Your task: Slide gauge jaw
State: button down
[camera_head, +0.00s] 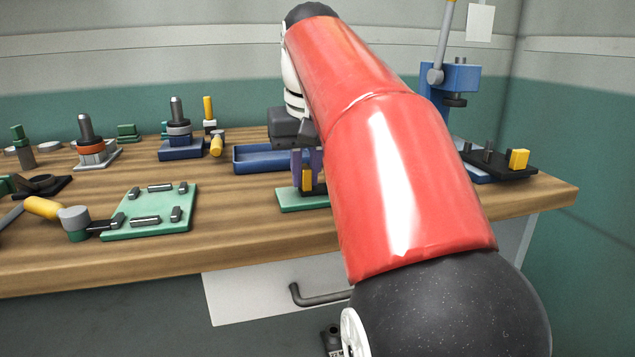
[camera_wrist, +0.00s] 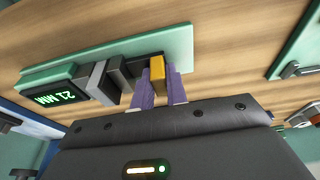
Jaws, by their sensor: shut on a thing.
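A yellow tab (camera_wrist: 157,68) is on the jaw's side. My gripper (camera_wrist: 158,82) has purple fingers shut on the yellow tab. In the head view my gripper (camera_head: 307,170) is at the gauge plate (camera_head: 295,201), and the yellow tab (camera_head: 306,180) shows between the fingers. My red arm hides the gauge's right part there.
A blue tray (camera_head: 262,160) lies behind the gauge. A green fixture plate (camera_head: 165,225) and a yellow-handled tool (camera_head: 60,213) are to the left. A black block fixture (camera_head: 505,165) and a blue press (camera_head: 460,80) stand to the right. Bare wood (camera_head: 235,205) lies left of the gauge.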

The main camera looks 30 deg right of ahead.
jog(key=shift+a, duration=0.2)
jog(key=shift+w+a+p, duration=0.3)
jog(key=shift+a, duration=0.65)
jog(key=c, duration=1.3)
grip_release()
jog(key=shift+r, duration=0.1)
jog(key=p+v, duration=0.5)
jog(key=shift+r, duration=0.15)
jog(key=shift+v, duration=1.2)
jog(key=o, duration=0.5)
jog(key=shift+o, duration=0.2)
